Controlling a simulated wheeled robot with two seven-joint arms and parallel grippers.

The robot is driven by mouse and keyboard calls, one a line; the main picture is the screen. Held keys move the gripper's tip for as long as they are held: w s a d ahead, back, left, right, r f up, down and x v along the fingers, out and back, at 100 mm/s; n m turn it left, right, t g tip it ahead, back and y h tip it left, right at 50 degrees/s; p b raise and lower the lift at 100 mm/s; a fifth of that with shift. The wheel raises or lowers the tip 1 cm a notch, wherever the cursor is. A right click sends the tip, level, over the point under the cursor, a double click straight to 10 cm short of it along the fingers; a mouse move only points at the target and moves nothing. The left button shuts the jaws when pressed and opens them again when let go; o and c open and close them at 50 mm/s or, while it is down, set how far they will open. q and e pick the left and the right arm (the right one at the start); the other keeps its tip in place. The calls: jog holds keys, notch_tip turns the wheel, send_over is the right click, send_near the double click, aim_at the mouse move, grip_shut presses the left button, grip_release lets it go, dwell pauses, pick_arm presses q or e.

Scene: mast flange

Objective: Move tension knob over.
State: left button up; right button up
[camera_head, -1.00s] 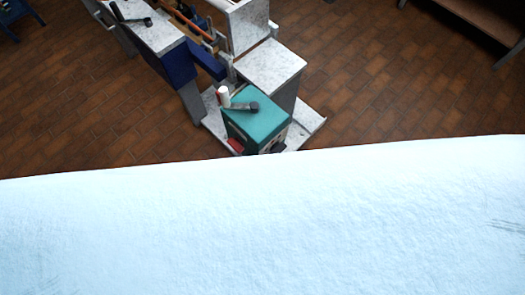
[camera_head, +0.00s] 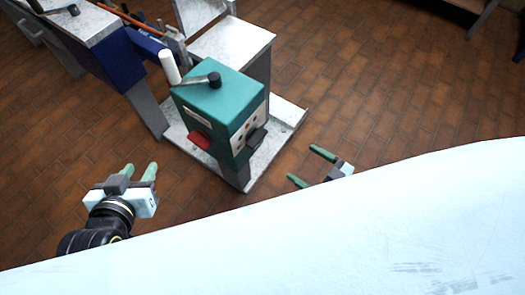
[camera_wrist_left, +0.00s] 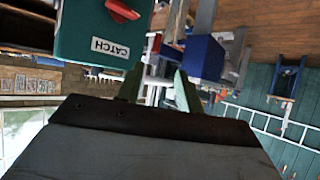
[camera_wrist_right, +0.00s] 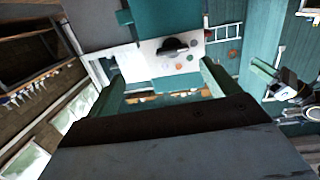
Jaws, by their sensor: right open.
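A teal box (camera_head: 215,95) stands on a pale base plate. Its right face carries a white dial panel with coloured dots and a dark knob (camera_head: 257,137), probably the tension knob. That knob also shows in the right wrist view (camera_wrist_right: 174,44), ahead of and between the fingers. My right gripper (camera_head: 310,167) is open and empty, to the right of the box and apart from it. My left gripper (camera_head: 141,173) is open and empty, left of and below the box. The left wrist view shows the box side with a red knob (camera_wrist_left: 122,10) and a "CATCH" label.
A crank arm with a black grip (camera_head: 215,79) and a white cylinder (camera_head: 169,67) are at the box's top. The base plate (camera_head: 277,140) juts out around the box. A grey-white bench with a blue block (camera_head: 117,62) extends behind left. Brick floor lies open at right.

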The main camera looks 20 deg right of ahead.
jog(key=a+y+b, duration=0.1)
jog(key=b, duration=0.2)
send_near(261, 140)
jog(key=x, duration=0.3)
jog(key=shift+n, duration=0.3)
jog(key=x, duration=0.1)
jog(key=b+x, duration=0.1)
jog(key=x, duration=0.1)
jog(key=b+x, duration=0.1)
jog(key=x, duration=0.1)
jog(key=shift+w+f, duration=0.25)
jog(key=shift+f, duration=0.05)
pick_arm(q)
notch_tip(261, 140, up, 18)
jog(key=d+t+h, duration=0.2)
jog(key=t+h, duration=0.2)
jog(key=t, duration=0.7)
jog(key=shift+s+d+t, duration=0.25)
jog(key=shift+d+t, duration=0.05)
pick_arm(e)
jog(key=shift+w+a, duration=0.45)
jog(key=shift+r, duration=0.1)
jog(key=c, duration=1)
